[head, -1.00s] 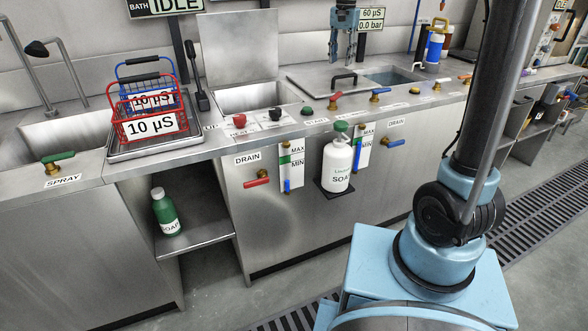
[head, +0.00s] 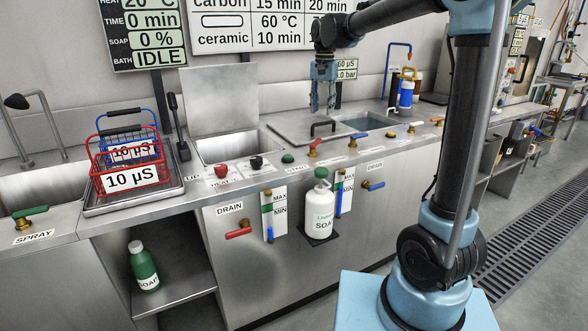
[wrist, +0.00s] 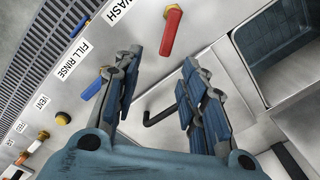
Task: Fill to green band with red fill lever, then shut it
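The red fill lever (head: 322,141) sits on a brass valve on the counter's front strip. In the wrist view the red lever (wrist: 171,32) lies beyond my fingertips, beside a label reading WASH. My gripper (head: 323,104) hangs above the counter behind the levers. In the wrist view my gripper (wrist: 160,62) has its fingers apart with nothing between them, and it does not touch the lever. The left level gauge (head: 274,215) on the front panel has a green band between MAX and MIN. Its blue column (head: 270,234) stands low, below the band.
A blue lever (head: 362,134), labelled FILL RINSE in the wrist view, is right of the red one. A lid with a black handle (head: 322,126) lies near my gripper. A red drain lever (head: 238,233) and white soap bottle (head: 319,212) are on the front. The display reads BATH IDLE (head: 159,57).

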